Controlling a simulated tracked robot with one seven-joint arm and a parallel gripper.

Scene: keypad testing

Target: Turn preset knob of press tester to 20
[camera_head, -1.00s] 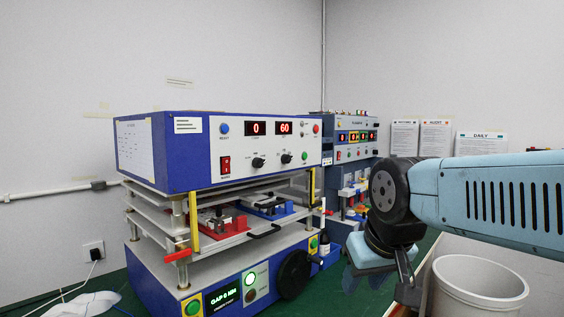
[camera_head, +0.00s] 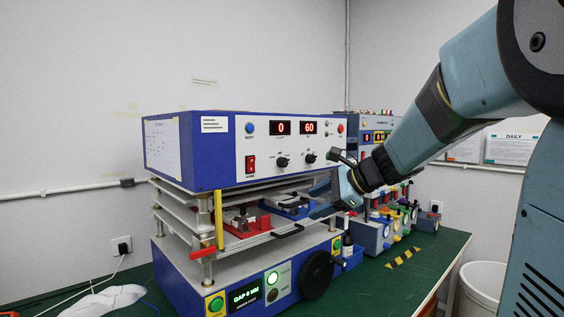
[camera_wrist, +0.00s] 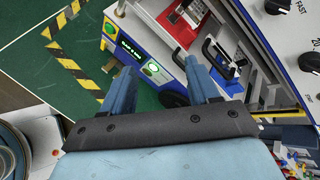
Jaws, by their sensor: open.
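The press tester (camera_head: 225,178) is a blue and white machine left of centre in the head view. Its red displays read 0 and 60. Two black knobs sit below them, a left knob (camera_head: 282,162) and a right knob (camera_head: 310,157). In the wrist view the right knob (camera_wrist: 310,62) has a "20" mark beside it, and the other knob (camera_wrist: 277,5) is marked "FAST". My gripper (camera_head: 322,199) is open and empty, in front of the press's right side, below the right knob. In the wrist view its blue fingers (camera_wrist: 158,72) are apart, with neither knob between them.
A black lever part (camera_head: 343,157) shows right of the knobs, by my wrist. A black handle (camera_head: 288,231) and handwheel (camera_head: 316,274) stick out lower on the press. A second blue tester (camera_head: 376,235) stands behind my arm.

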